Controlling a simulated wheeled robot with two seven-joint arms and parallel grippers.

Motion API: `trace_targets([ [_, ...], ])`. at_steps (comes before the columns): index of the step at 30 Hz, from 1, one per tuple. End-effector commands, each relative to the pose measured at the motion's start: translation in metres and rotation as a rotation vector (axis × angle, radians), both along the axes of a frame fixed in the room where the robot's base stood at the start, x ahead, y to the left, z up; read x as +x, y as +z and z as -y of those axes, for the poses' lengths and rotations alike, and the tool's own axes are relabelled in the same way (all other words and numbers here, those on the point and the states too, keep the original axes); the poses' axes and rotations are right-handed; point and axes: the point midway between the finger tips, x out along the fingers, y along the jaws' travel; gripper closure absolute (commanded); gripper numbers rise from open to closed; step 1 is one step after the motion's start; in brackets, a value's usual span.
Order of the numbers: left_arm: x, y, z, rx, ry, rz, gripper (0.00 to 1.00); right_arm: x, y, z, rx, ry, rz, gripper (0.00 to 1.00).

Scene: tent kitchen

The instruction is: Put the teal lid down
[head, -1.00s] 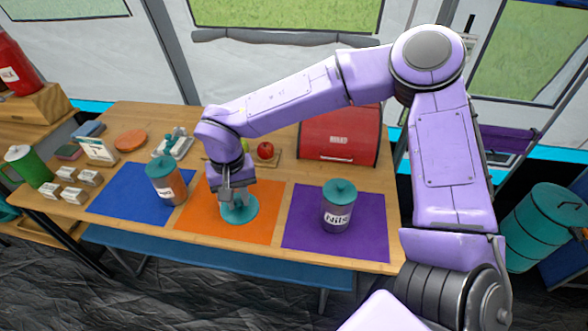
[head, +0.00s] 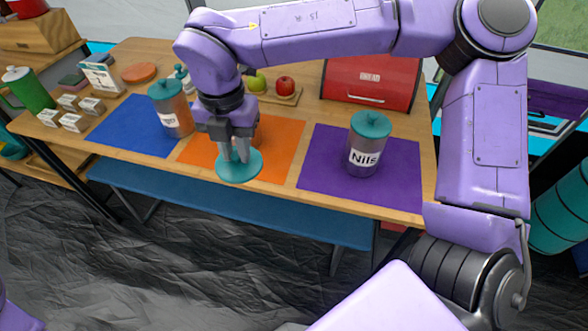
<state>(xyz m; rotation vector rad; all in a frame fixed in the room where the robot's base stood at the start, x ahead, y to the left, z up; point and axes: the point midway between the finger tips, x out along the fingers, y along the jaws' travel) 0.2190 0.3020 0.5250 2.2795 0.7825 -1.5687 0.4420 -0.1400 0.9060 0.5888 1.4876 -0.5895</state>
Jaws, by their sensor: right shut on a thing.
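My right gripper (head: 238,152) points down and is shut on the knob of the teal lid (head: 240,171). The lid is round and roughly level. In the head view it overlaps the front part of the orange mat (head: 283,135) and reaches the table's front edge; its exact height above the table is hard to tell. Part of the mat is hidden behind the gripper, where a brownish shape partly shows. My left gripper is not in view.
A teal-lidded canister labelled Nils (head: 363,158) stands on the purple mat (head: 401,170). Another lidded canister (head: 174,118) stands by the blue mat (head: 125,126). Apples on a board and a red bread box (head: 372,88) are behind. A blue bench (head: 230,203) runs along the front.

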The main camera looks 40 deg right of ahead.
Motion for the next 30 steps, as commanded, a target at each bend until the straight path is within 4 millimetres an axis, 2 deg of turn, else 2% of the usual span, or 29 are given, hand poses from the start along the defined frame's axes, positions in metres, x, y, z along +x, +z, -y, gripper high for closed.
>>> trace_targets([
  [2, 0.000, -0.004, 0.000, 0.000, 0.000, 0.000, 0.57, -0.001, -0.002, 0.000, 0.001, -0.078, 0.001, 1.00],
  [5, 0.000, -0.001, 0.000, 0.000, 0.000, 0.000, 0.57, 0.000, -0.005, 0.012, 0.003, -0.119, -0.001, 1.00],
  [13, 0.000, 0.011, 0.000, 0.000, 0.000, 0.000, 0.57, 0.007, -0.037, 0.090, 0.004, -0.119, -0.001, 1.00],
  [18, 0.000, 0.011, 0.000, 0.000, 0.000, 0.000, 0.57, 0.010, -0.076, 0.119, 0.003, -0.115, -0.003, 1.00],
  [26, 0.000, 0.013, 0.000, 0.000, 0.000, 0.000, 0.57, 0.012, -0.101, 0.139, 0.002, -0.114, -0.001, 1.00],
  [30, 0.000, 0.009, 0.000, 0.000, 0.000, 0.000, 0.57, 0.012, -0.128, 0.139, 0.000, -0.112, -0.004, 1.00],
])
